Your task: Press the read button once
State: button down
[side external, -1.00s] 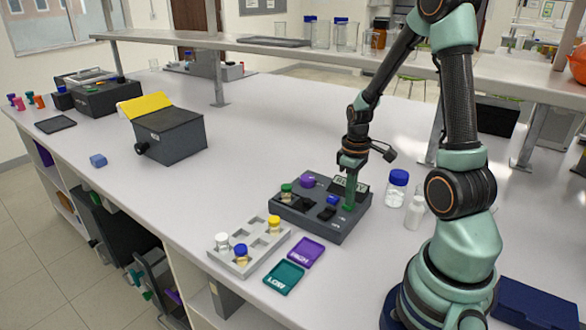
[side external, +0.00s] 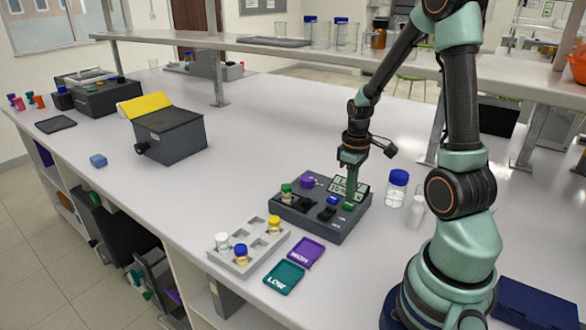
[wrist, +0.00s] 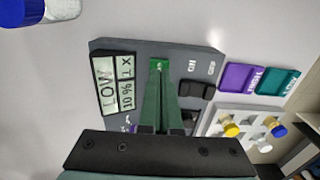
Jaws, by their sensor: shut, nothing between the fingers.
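The dark grey instrument (side external: 310,222) stands on the bench, with a green button (side external: 348,206) at its right front. Its screen (side external: 340,187) is lit; in the wrist view the screen (wrist: 113,84) reads "LOW", "10 %" and "1 X". My gripper (side external: 351,197) is shut and empty, pointing down just above the green button. In the wrist view the shut fingertips (wrist: 160,76) overlap the green button (wrist: 158,63) and hide part of it. I cannot read a label on the button.
A green-capped vial (side external: 286,192), a purple knob (side external: 307,181) and a blue part (side external: 332,200) are on the instrument. In front lie a vial rack (side external: 262,246), a purple "HIGH" mat (side external: 306,252) and a teal "LOW" mat (side external: 284,278). A blue-capped bottle (side external: 397,187) stands close on the right.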

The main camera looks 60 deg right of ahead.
notch_tip(320, 180, up, 11)
jog(key=shift+w+r, duration=0.15)
jog(key=shift+r, duration=0.05)
jog(key=shift+d, duration=0.1)
dwell(0.5)
